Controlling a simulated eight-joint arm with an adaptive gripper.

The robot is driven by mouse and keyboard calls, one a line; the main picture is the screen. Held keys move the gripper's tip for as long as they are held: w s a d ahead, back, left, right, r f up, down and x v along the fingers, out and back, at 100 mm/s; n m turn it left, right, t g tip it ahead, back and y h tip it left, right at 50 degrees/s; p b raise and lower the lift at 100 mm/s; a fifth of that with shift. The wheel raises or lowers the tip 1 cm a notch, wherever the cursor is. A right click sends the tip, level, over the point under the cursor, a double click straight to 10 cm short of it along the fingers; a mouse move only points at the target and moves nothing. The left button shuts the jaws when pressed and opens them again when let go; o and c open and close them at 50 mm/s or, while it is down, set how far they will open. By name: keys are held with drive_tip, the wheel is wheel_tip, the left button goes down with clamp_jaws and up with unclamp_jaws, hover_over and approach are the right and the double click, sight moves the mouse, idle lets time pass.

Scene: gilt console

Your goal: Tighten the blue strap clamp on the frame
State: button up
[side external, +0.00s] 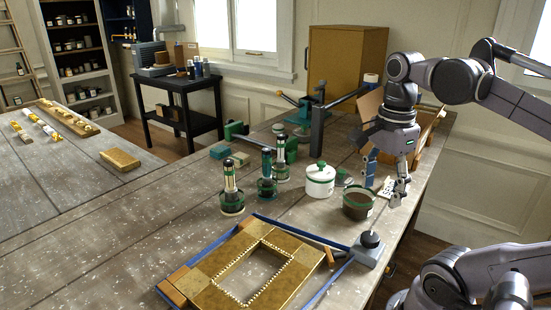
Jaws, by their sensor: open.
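A gilt frame (210,287) with a rectangular opening lies flat on the near part of the grey wooden table. A blue strap (200,265) runs around the outside of the frame, with wooden blocks at the corners. The strap meets a grey clamp body with a dark round knob (370,239) at the frame's right corner. My gripper (388,192) points down near the table's right edge, beyond the clamp and apart from it. Its fingers are open, and I see nothing held between them.
A dark-filled glass jar (357,203) stands close to my gripper. A white lidded pot (320,181) and several brushes in jars (231,200) stand behind the frame. A green and grey vise-like tool (300,118) is farther back. The table left of the frame is clear.

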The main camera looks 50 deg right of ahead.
sight(371, 236)
drive_tip(key=shift+f+n, duration=2)
drive_tip(key=shift+n, duration=2.75)
drive_tip(key=shift+f+n, duration=2.05)
drive_tip(key=shift+n, duration=2.65)
drive_tip(key=shift+f+n, duration=2)
drive_tip(key=shift+n, duration=2.75)
drive_tip(key=c, duration=1.2)
